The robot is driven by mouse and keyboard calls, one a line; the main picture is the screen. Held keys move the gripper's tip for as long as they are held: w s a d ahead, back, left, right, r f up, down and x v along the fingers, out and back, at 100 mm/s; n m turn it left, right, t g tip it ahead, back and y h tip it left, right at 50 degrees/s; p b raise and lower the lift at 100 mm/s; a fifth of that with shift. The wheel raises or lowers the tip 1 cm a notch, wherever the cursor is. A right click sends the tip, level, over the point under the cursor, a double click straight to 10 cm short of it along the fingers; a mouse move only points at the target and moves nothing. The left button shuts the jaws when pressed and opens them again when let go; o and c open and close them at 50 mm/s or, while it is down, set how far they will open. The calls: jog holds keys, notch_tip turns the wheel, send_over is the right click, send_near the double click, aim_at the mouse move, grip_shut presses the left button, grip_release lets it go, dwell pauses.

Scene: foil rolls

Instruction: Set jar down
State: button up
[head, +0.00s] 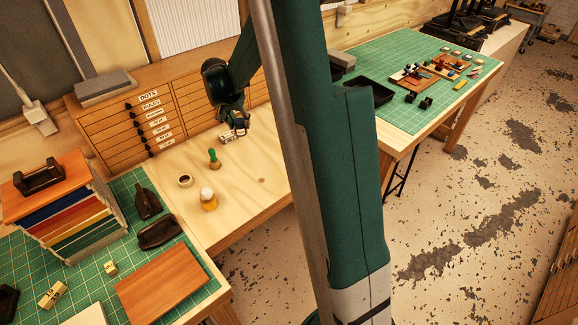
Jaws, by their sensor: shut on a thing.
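My gripper (236,128) is over the back part of the pale wooden bench, in front of the drawer cabinet. It is shut on a small pale thing (228,137), small and partly hidden by the fingers; I cannot tell if this is the jar. Whether it touches the bench is unclear. A small amber jar (209,202) with a whitish top stands upright on the bench, nearer the camera and apart from my gripper.
A green-topped tool (214,159) and a small round cup (185,180) stand on the bench (262,185) near my gripper. The drawer cabinet (165,118) stands behind. Bare wood lies to the right. A green mat (130,262) with a wooden board (161,285) is at front left.

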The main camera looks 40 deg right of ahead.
jog(key=s+d+m, duration=0.1)
jog(key=s+d, duration=0.2)
jog(key=s, duration=0.3)
jog(key=s+d+m, duration=0.1)
jog(key=s+d, duration=0.2)
jog(key=s, duration=0.4)
jog(key=s+d+m+g, duration=0.1)
jog(key=s+d, duration=0.3)
jog(key=s, duration=0.2)
jog(key=shift+s+f+h, duration=0.15)
jog(key=shift+h, duration=0.25)
jog(key=shift+f, duration=2.95)
jog(key=shift+f, duration=2.1)
jog(key=shift+f, duration=0.15)
jog(key=o, duration=1)
jog(key=shift+r, duration=0.25)
